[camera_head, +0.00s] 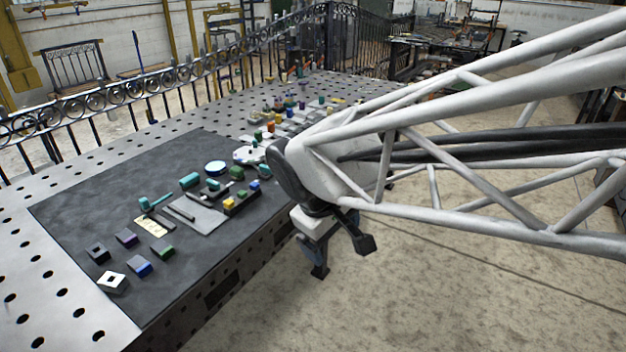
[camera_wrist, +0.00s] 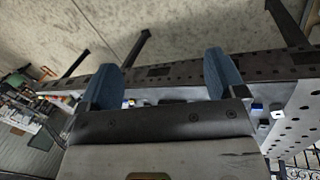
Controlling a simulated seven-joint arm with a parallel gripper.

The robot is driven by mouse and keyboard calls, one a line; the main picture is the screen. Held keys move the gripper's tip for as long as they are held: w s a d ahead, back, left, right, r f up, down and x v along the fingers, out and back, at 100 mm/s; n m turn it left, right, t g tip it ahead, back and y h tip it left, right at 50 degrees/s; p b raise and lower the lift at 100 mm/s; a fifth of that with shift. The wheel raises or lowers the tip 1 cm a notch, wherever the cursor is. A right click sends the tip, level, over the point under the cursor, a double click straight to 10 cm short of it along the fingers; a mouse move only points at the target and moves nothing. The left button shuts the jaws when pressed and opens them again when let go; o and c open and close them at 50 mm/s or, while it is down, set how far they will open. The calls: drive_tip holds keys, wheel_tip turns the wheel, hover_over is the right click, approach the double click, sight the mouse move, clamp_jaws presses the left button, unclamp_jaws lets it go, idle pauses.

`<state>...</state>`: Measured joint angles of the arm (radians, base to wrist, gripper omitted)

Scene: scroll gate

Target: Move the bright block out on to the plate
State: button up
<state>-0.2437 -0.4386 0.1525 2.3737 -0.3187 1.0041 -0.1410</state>
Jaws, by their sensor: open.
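A bright white block with a dark square on top (camera_head: 112,283) sits at the near left corner of the dark mat. A pale block also shows at the right in the wrist view (camera_wrist: 277,114). A light grey flat plate (camera_head: 203,221) lies mid-mat, with dark bars on it. A small cream plate with marks (camera_head: 151,226) lies left of it. I cannot tell which plate is meant. My gripper (camera_head: 342,256) is open and empty, off the table's right edge above the floor. Its two blue-grey fingers (camera_wrist: 160,80) stand apart in the wrist view.
The dark mat (camera_head: 75,205) covers part of the perforated metal table. Black (camera_head: 97,253), purple (camera_head: 126,238), blue (camera_head: 139,266) and green (camera_head: 162,251) blocks stand near the white one. A dark holder with yellow and blue blocks (camera_head: 241,203) and a teal hammer (camera_head: 150,203) lie further back. Railings border the far side.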

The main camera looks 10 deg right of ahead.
drive_tip(key=s+d+m+t+y, duration=0.1)
drive_tip(key=s+d+m+y, duration=0.1)
drive_tip(key=s+d+m, duration=0.3)
drive_tip(key=shift+s+r+m+y, duration=0.4)
drive_tip(key=shift+s+m, duration=0.3)
drive_tip(key=shift+s, duration=1.4)
